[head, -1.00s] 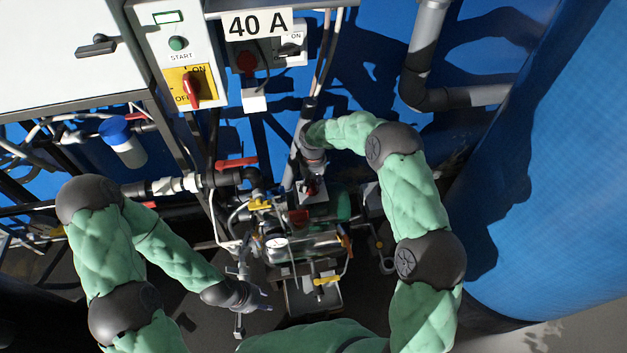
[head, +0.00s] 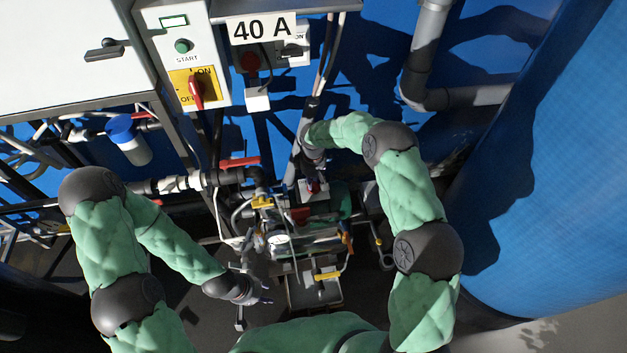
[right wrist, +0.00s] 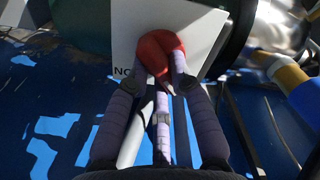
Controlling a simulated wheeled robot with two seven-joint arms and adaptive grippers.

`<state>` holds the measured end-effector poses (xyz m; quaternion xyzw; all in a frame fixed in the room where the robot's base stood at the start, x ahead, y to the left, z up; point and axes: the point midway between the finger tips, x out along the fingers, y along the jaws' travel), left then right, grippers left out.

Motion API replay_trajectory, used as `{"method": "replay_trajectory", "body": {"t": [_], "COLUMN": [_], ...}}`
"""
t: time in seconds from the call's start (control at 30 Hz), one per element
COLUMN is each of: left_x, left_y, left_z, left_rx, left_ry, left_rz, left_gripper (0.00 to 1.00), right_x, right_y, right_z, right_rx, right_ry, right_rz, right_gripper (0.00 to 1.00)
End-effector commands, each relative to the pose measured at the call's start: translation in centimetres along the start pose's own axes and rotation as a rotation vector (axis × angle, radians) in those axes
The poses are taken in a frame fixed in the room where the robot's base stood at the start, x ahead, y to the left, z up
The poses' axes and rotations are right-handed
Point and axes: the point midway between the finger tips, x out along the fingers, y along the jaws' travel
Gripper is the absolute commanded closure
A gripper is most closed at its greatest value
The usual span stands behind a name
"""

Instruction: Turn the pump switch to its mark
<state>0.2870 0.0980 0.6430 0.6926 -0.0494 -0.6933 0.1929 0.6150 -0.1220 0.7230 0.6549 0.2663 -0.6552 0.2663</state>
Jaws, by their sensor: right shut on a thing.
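The pump switch is a red knob (right wrist: 158,52) on a white plate (right wrist: 200,22) in the right wrist view. Letters reading like "NO" show left of the knob, partly covered by a finger. In the head view the red knob (head: 313,187) and its plate are small, at the middle of the pipework. My right gripper (right wrist: 161,66) is shut on the knob, one finger on each side. The mark cannot be made out. My left gripper (head: 262,292) hangs in front of the pipework at lower middle, away from the switch; its finger opening is too small to judge.
A control panel (head: 172,20) with a green START button and a red ON/OFF switch (head: 196,92) stands at upper left. A "40 A" sign (head: 262,28) hangs beside it. Pipes, a gauge (head: 278,238) and yellow-handled valves crowd the middle. A large blue tank (head: 560,170) fills the right.

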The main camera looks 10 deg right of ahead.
Motion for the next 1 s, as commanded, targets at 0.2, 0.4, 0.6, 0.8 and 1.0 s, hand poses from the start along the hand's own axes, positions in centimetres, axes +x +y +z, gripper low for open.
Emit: {"method": "replay_trajectory", "body": {"t": [0.2,0.4,0.6,0.8,1.0], "left_x": [-0.08,-0.07,-0.07,-0.07,-0.07], "left_y": [0.03,0.03,0.03,0.03,0.03], "left_z": [0.01,0.0,0.0,0.01,-0.01], "left_rx": [0.0,0.0,0.0,0.0,0.0], "left_ry": [0.0,0.0,0.0,0.0,0.0], "left_rz": [0.0,0.0,0.0,0.0,0.0], "left_gripper": [0.6,0.6,0.6,0.6,0.6], "right_x": [-0.05,-0.04,-0.05,-0.03,-0.18], "right_y": [0.04,0.04,0.04,0.02,0.02], "right_z": [-0.07,-0.07,-0.07,-0.04,-0.04], "right_rx": [-0.024,-0.027,-0.026,-0.025,-0.025], "right_ry": [0.002,0.002,0.002,0.001,0.001], "right_rz": [0.001,0.001,0.002,0.001,0.001], "right_gripper": [1.0,1.0,0.64,0.54,0.54]}}
